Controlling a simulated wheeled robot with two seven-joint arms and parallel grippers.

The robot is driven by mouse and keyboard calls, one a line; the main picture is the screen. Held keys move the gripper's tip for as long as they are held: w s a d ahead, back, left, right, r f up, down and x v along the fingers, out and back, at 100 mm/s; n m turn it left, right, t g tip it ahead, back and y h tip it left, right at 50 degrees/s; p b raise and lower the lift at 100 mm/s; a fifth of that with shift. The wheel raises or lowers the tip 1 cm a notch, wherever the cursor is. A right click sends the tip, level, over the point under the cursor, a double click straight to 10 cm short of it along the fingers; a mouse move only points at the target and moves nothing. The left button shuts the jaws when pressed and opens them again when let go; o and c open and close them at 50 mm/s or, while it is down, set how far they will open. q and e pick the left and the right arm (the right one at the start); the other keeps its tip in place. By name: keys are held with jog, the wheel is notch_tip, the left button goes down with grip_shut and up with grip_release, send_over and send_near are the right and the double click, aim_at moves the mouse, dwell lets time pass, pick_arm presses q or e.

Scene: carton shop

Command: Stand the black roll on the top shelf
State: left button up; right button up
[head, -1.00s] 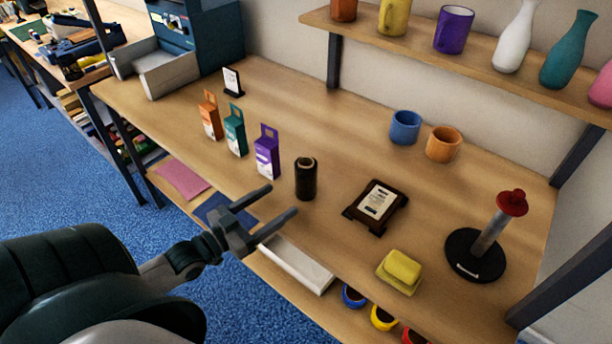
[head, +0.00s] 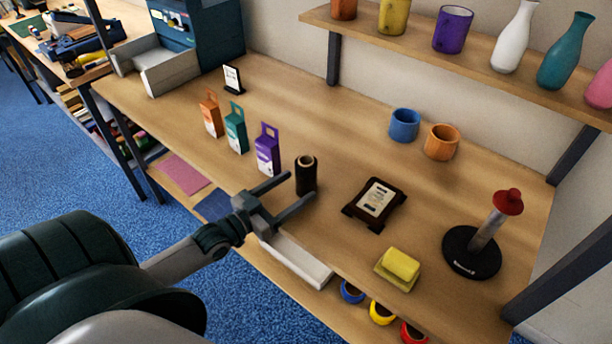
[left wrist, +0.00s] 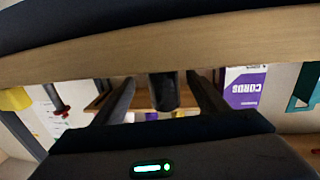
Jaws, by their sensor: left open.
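The black roll (head: 306,174) stands upright on the workbench (head: 330,240), near its front edge. My left gripper (head: 302,187) is open, low over the bench edge, with its fingertips on either side of the roll. In the left wrist view the roll (left wrist: 163,92) shows between the two spread fingers, and no grip on it is visible. The wall shelf (head: 410,38) above the bench carries mugs and vases. Its right-hand part and anything above it are cut off. My right gripper is not in view.
Orange, teal and purple boxes (head: 267,150) stand left of the roll. A dark framed plaque (head: 376,203), a yellow block (head: 401,264) and a red-topped post (head: 487,235) are to the right. Blue and orange mugs (head: 442,142) stand behind. The bench behind the roll is clear.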

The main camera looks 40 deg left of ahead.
aim_at(298, 183)
pick_arm(q)
jog(key=x, duration=0.1)
jog(key=p+x, duration=0.1)
jog(key=x, duration=0.1)
jog(key=shift+w+a+r+p, duration=0.15)
jog(key=shift+w+r+p, duration=0.15)
jog(key=shift+p, duration=0.05)
jog(key=shift+w+f, duration=0.15)
jog(key=shift+w, duration=0.55)
jog(key=c, duration=1.4)
jog(key=shift+c, duration=0.2)
